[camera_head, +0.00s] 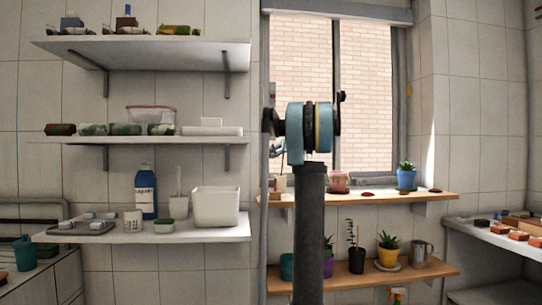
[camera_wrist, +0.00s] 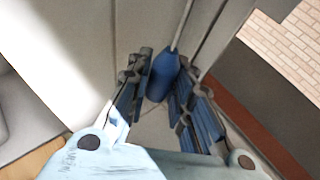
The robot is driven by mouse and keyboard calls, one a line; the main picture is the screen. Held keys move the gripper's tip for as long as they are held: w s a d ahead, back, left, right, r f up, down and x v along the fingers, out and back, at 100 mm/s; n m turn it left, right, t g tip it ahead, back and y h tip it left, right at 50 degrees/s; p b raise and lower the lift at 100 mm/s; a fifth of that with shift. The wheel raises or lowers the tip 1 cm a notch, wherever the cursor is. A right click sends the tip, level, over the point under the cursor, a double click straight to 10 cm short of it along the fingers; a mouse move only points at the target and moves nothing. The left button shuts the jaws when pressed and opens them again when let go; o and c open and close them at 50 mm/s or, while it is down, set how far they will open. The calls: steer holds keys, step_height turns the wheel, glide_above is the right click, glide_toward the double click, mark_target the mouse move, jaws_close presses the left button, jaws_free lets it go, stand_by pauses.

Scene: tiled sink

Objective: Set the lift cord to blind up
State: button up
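A blue, rounded cord pull (camera_wrist: 163,76) hangs on a thin pale cord (camera_wrist: 183,25) in the wrist view, beside the window frame. My gripper (camera_wrist: 164,70) has its two dark fingers on either side of the pull, with the pull filling the narrow gap; it looks shut on it. In the head view the arm stands before the window and hides most of the gripper and the cord. A grey band (camera_head: 337,11), perhaps the rolled blind or its headrail, crosses the window top. The window (camera_head: 365,90) below it is uncovered, showing brick outside.
Left of the window are three wall shelves; the lowest (camera_head: 100,237) holds a blue bottle (camera_head: 146,190) and a white bin (camera_head: 215,206). Two wooden shelves (camera_head: 440,197) under the window hold potted plants (camera_head: 388,250) and mugs (camera_head: 338,182). A counter (camera_head: 480,232) is at right.

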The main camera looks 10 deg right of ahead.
steer(key=shift+o, duration=1.2)
steer(key=shift+r, duration=0.1)
steer(key=v, duration=1.1)
steer(key=shift+s+d, duration=0.3)
